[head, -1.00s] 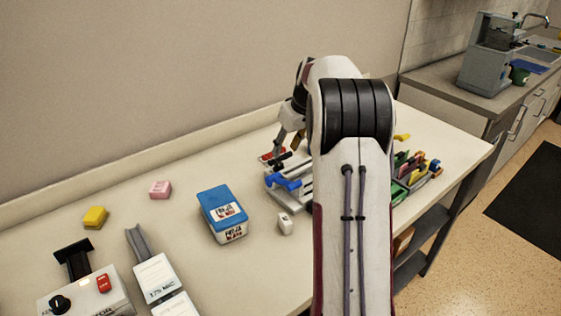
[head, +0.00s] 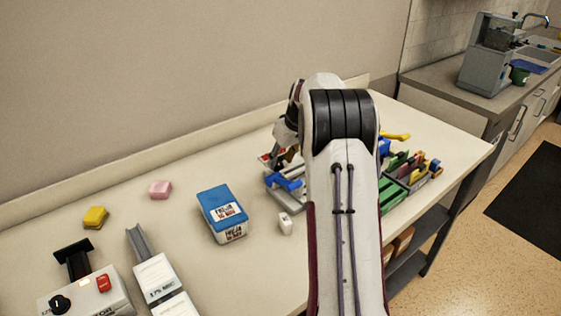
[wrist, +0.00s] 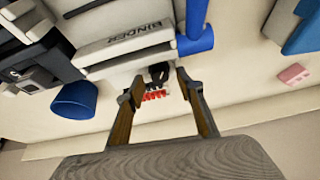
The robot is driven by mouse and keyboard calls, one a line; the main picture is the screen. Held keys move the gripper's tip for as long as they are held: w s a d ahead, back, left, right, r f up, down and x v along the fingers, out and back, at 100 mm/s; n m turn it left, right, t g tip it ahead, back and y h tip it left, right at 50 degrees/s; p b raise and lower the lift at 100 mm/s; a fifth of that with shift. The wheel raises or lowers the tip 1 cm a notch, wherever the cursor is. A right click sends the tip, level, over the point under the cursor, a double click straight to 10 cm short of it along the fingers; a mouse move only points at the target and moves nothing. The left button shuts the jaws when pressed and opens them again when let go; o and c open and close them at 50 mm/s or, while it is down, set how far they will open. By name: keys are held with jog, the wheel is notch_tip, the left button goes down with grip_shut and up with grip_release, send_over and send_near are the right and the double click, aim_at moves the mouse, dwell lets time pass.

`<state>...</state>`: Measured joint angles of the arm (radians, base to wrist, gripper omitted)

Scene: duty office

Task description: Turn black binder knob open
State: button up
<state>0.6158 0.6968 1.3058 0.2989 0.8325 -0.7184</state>
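The binder (wrist: 127,48) is a light grey machine lettered BINDER, with a blue lever (wrist: 195,38). Its grey frame and blue lever (head: 291,184) also show in the head view, partly hidden behind my arm. The black knob (wrist: 158,71) is on the binder's near side in the wrist view, just above a red and white patch. My gripper (wrist: 154,82) is open, with its fingertips apart on either side of the knob in the picture. I see no clear contact, and the depth between fingertips and knob is hard to judge. In the head view my gripper (head: 280,157) is at the binder's back end.
A blue-topped box (head: 222,213) and a small white block (head: 286,223) are left of the binder. Pink (head: 160,189) and yellow (head: 95,217) blocks lie farther left. Green trays (head: 408,178) with colored items stand right of my arm. The wall edges the table behind.

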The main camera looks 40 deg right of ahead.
jog(key=shift+w+f, duration=0.25)
jog(key=shift+f, duration=0.4)
grip_shut()
jog(key=shift+m+h, duration=0.3)
jog(key=shift+m, duration=0.3)
jog(key=shift+a+m+g+h, duration=0.15)
jog(key=shift+m+h, duration=0.25)
jog(key=shift+m, duration=0.65)
jog(key=shift+a+m+g+h, duration=0.15)
jog(key=shift+m+h, duration=0.25)
jog(key=shift+m, duration=0.65)
jog(key=shift+w+m+g+h, duration=0.1)
jog(key=shift+m+g+h, duration=0.2)
jog(key=shift+m, duration=0.8)
jog(key=shift+w+m+g+h, duration=0.1)
jog(key=shift+m+g+h, duration=0.2)
jog(key=shift+m, duration=1.2)
